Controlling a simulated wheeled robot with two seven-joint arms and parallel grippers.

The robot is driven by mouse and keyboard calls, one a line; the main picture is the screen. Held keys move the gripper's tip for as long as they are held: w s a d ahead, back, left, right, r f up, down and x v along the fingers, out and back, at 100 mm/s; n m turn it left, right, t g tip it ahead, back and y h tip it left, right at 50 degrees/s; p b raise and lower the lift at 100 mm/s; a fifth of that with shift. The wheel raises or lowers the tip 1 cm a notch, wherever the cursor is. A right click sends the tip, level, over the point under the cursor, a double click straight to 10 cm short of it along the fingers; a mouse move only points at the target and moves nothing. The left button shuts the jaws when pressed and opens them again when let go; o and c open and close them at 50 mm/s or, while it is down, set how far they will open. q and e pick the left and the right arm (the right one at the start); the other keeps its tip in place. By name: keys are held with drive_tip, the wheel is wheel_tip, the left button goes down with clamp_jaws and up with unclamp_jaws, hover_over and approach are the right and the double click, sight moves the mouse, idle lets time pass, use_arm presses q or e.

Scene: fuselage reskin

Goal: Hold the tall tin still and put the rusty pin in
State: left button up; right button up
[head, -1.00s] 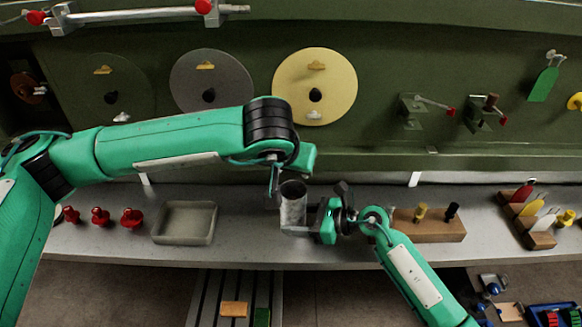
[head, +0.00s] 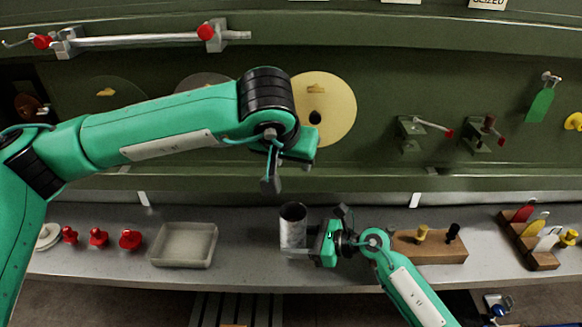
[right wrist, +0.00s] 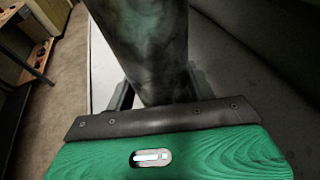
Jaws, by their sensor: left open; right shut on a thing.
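The tall tin (head: 293,234) is a grey metal cylinder standing upright on the bench with its dark open mouth up. My right gripper (head: 306,250) is shut around its lower part from the right. In the right wrist view the tin wall (right wrist: 147,50) rises between the fingers. My left gripper (head: 272,175) is open above the tin and slightly left of it, clear of the rim, with nothing visible in it. I cannot make out a rusty pin for sure, and the inside of the tin is too dark to see.
A shallow grey tray (head: 184,262) lies left of the tin, with several red fittings (head: 98,238) beyond it. A wooden block (head: 440,256) with a yellow and a black peg stands right, behind my right arm. A rack of coloured tags (head: 535,255) is further right.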

drive_tip(key=o, duration=0.8)
drive_tip(key=shift+o, duration=0.2)
